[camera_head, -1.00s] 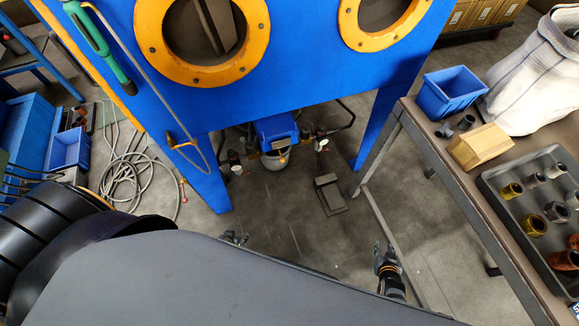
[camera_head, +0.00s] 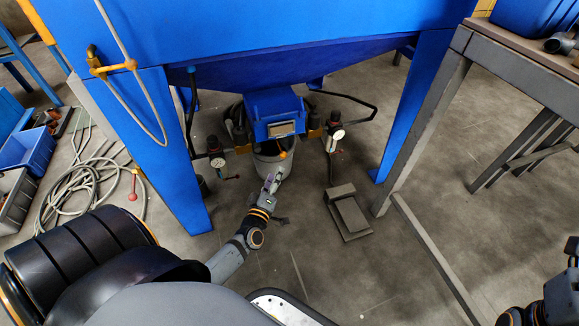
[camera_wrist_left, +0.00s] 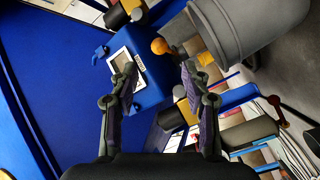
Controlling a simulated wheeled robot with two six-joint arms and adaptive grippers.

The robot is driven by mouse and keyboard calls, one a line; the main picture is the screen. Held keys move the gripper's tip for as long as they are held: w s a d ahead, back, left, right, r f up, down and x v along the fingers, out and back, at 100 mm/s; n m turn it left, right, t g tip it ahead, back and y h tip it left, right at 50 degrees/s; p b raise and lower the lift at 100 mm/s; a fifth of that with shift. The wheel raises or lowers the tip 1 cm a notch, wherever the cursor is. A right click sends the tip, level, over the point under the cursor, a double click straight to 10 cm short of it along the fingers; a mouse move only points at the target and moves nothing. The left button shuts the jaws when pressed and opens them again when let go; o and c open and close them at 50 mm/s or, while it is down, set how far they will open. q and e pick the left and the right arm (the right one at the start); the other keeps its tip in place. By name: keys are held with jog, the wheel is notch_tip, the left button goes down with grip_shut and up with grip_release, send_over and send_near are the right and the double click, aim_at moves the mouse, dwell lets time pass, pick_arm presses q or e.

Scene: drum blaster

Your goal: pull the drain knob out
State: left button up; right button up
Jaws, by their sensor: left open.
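The drain knob appears as a small orange ball (camera_head: 283,155) on the front of the blue box (camera_head: 272,105) under the blaster cabinet, just above a grey bucket (camera_head: 271,168). My left gripper (camera_head: 272,182) is just in front of the bucket, below the knob in the head view. In the left wrist view the knob (camera_wrist_left: 160,46) shows beyond and between the open fingers (camera_wrist_left: 158,74), with nothing held. The bucket (camera_wrist_left: 250,30) is at upper right there. My right gripper (camera_head: 514,316) is at the bottom right edge, partly cut off, its fingers unclear.
Blue cabinet legs (camera_head: 172,150) stand on both sides. Gauges (camera_head: 216,160) and black hoses flank the box. A grey foot pedal (camera_head: 347,212) lies on the floor to the right. A table frame (camera_head: 425,125) is further right. Coiled hose (camera_head: 85,180) lies at left.

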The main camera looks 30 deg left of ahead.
aim_at(283, 156)
pick_arm(q)
jog(key=b+x, duration=0.3)
jog(key=x, duration=0.6)
jog(key=shift+w+a, duration=0.1)
jog(key=shift+w, duration=0.3)
jog(key=shift+w+a, duration=0.1)
jog(key=shift+w, duration=0.25)
grip_shut()
